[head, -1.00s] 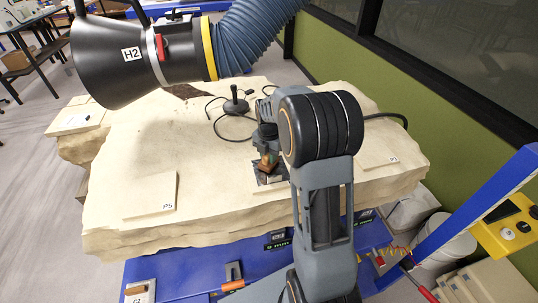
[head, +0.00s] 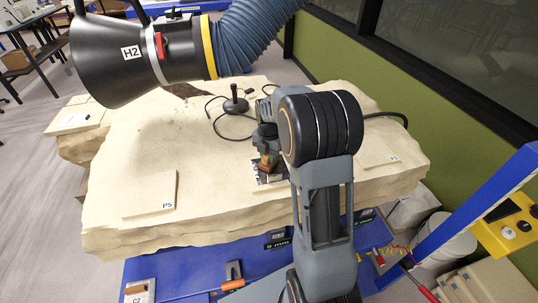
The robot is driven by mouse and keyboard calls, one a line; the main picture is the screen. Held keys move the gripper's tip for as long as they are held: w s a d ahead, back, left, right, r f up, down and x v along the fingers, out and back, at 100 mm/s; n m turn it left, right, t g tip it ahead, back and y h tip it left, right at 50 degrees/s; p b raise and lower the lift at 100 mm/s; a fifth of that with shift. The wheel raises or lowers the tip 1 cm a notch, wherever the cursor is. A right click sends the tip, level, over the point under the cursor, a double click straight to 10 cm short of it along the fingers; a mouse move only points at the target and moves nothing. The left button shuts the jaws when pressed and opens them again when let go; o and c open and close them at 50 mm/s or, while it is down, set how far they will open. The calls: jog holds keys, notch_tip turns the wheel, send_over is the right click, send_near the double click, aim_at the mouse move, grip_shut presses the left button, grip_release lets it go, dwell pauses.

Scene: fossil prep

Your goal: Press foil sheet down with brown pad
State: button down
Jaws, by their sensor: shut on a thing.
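My gripper (head: 267,147) is partly hidden behind my own arm, near the front middle of the pale rock slab. It is shut on the brown pad (head: 267,163), a small block pointing down. The dark, shiny foil sheet (head: 258,178) lies on a pale plate under the pad, and part of it is hidden by the pad and my arm. The pad is over the foil's back part; I cannot tell whether it touches the foil.
The rock slab (head: 130,150) carries plate P5 (head: 150,197) at left and another plate (head: 378,156) at right. A black stand (head: 235,101) with a cable is behind my gripper. The black hood H2 (head: 125,58) and blue hose (head: 255,35) hang above the back left.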

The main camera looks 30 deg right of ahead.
jog(key=shift+r+p, duration=1.8)
jog(key=shift+r, duration=1.65)
